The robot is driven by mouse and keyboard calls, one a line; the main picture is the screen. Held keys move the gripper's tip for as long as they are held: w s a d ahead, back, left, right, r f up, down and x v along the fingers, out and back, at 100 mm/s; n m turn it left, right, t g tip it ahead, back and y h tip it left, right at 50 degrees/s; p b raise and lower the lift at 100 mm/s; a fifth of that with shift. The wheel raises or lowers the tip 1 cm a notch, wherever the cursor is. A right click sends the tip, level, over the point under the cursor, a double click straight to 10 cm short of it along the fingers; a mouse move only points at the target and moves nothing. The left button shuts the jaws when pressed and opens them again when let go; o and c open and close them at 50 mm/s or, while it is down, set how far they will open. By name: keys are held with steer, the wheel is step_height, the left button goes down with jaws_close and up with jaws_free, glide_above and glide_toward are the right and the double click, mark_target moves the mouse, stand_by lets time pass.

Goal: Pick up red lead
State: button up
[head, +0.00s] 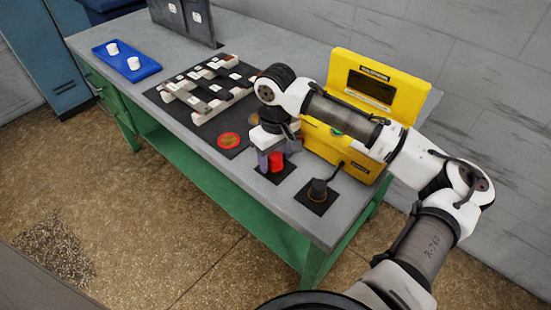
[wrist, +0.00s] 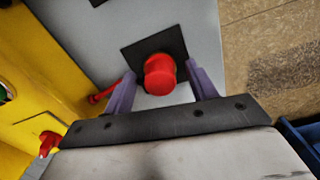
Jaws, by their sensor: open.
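The red lead (head: 276,162) stands on a small black square pad near the front edge of the grey table. In the wrist view its rounded red top (wrist: 160,74) lies between my two purple fingers, with a red cable running off to the left. My gripper (head: 269,158) is open and points down over the lead; it also shows in the wrist view (wrist: 161,80). Gaps show on both sides of the lead, so the fingers appear apart from it. The gripper hides part of the lead and pad in the head view.
A black lead (head: 317,189) stands on another pad to the right. A yellow meter case (head: 345,160) stands close behind my gripper. A red disc (head: 229,140), a rack of bars (head: 208,90) and a blue tray (head: 127,63) with white cups lie to the left.

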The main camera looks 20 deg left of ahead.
steer(key=shift+f, duration=0.2)
steer(key=c, duration=1.2)
